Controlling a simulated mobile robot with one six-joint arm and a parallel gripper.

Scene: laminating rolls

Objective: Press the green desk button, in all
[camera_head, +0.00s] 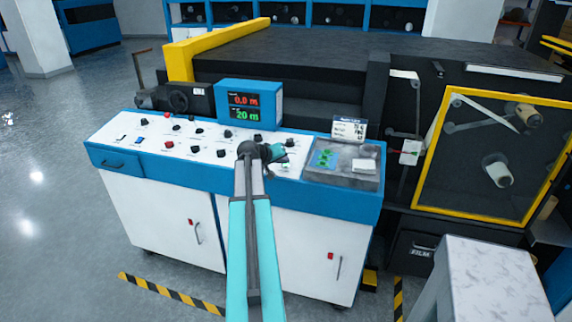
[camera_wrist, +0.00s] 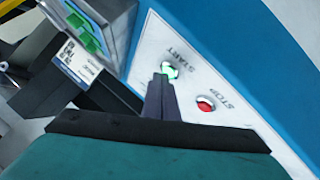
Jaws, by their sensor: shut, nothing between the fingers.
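The green desk button (camera_wrist: 170,71), lit and marked START, sits on the white panel in the wrist view. My gripper (camera_wrist: 163,78) is shut and empty, its dark fingertips right at the near edge of the green button and covering part of it. I cannot tell whether they touch it. In the head view my gripper (camera_head: 286,158) is over the right part of the desk's white top, and the green button cannot be made out clearly there.
A red STOP button (camera_wrist: 206,103) lies close to the right of the fingers. The desk (camera_head: 130,128) carries several dark knobs. A grey tray (camera_head: 345,178) with green pieces and a small sign (camera_head: 348,128) stand to the right. A blue display (camera_head: 248,102) stands behind.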

